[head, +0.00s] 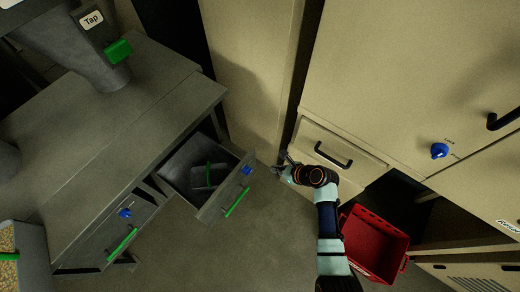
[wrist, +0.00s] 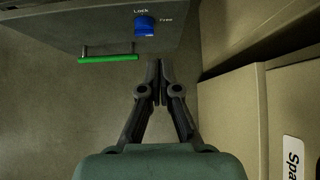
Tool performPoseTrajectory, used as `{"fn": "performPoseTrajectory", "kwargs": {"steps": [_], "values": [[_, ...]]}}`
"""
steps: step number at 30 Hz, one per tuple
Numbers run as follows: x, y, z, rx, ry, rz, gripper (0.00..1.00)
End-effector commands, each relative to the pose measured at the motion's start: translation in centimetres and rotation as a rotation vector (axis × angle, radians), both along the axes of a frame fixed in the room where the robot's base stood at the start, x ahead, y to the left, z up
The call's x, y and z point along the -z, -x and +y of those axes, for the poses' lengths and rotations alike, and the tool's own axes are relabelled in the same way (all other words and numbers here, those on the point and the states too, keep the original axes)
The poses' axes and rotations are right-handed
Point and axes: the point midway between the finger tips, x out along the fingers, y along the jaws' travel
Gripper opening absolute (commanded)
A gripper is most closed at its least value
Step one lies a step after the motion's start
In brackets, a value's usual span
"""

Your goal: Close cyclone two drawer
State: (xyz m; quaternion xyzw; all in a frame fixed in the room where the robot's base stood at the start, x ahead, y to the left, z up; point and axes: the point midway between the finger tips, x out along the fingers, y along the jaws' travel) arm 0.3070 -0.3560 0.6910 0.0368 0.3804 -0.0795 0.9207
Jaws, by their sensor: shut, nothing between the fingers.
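An open grey drawer (head: 224,202) sticks out of the grey cabinet on the left in the head view. Its front has a green bar handle (head: 237,201) and a blue lock knob (head: 246,170). A dark item with a green handle (head: 208,175) lies inside it. My gripper (head: 280,165) is shut and empty, just right of the drawer front and apart from the handle. In the wrist view, my gripper (wrist: 159,65) points toward a drawer front (wrist: 180,25) with a blue knob (wrist: 145,25) marked Lock and Free, and a green handle (wrist: 108,58).
A second drawer with a green handle (head: 122,244) and blue knob (head: 125,213) sits lower left. A beige cabinet (head: 400,80) with a black-handled drawer (head: 340,150) stands right of my arm. A red crate (head: 374,245) is at lower right. Floor (head: 250,255) between is clear.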

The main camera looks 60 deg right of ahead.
Motion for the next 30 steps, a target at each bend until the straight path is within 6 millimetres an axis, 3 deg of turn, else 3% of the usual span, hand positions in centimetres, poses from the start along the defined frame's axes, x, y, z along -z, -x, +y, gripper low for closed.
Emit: {"fn": "performPoseTrajectory", "kwargs": {"steps": [5, 18, 24, 30], "values": [[1.4, -1.0, -0.1, -0.006, 0.003, 0.002, 0.0], [8.0, -7.5, -1.2, -0.011, 0.008, 0.002, 0.0], [7.4, -10.4, -1.6, -0.011, 0.009, 0.002, 0.0], [7.1, -11.1, -1.8, -0.008, 0.008, 0.002, 0.0]]}}
